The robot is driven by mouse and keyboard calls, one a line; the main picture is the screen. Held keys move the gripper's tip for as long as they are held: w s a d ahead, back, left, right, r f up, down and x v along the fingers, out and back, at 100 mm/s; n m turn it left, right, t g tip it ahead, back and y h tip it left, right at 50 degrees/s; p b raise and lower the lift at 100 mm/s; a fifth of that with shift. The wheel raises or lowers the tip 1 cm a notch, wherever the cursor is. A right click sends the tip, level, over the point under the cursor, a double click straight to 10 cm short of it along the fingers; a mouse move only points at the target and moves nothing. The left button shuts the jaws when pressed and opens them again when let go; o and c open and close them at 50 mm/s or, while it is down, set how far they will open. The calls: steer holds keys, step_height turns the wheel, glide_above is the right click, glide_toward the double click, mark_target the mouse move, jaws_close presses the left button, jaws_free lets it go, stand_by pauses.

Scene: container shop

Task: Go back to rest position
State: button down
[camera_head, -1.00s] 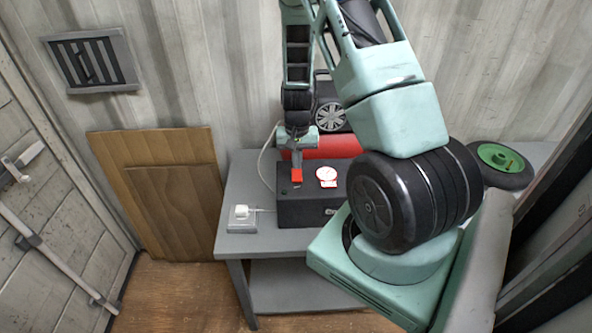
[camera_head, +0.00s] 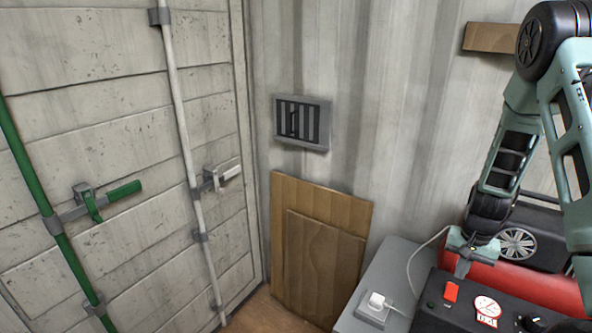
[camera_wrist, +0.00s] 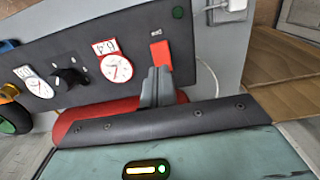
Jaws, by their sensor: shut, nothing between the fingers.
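My gripper (camera_head: 463,268) is shut and empty, at the right of the head view, pointing down at the black control box. Its two fingers lie together in the wrist view (camera_wrist: 158,80), with their tips just beside a red switch (camera_wrist: 160,54). The red switch also shows in the head view (camera_head: 451,292), just below the fingertips. I cannot tell whether they touch it. My arm reaches over the box from the upper right.
The box stands on a grey table (camera_head: 391,257) with a white socket (camera_head: 375,303) and cable at its left. Wood panels (camera_head: 322,250) lean on the wall; container doors (camera_head: 110,150) fill the left.

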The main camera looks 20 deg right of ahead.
steer(key=w+a+r+n+y+b, duration=0.1)
steer(key=a+r+n+b, duration=0.25)
steer(key=a, duration=0.95)
steer(key=w+a+r+n+y+b, duration=0.1)
steer(key=a+r+n+b, duration=0.2)
steer(key=a, duration=0.9)
steer(key=s+a+r+n+h+b, duration=0.1)
steer(key=s+a+n+b, duration=0.5)
steer(key=s+a+n, duration=0.5)
steer(key=s+a, duration=0.4)
steer(key=s, duration=0.4)
steer(key=shift+a, duration=0.35)
steer(key=shift+s+r, duration=0.1)
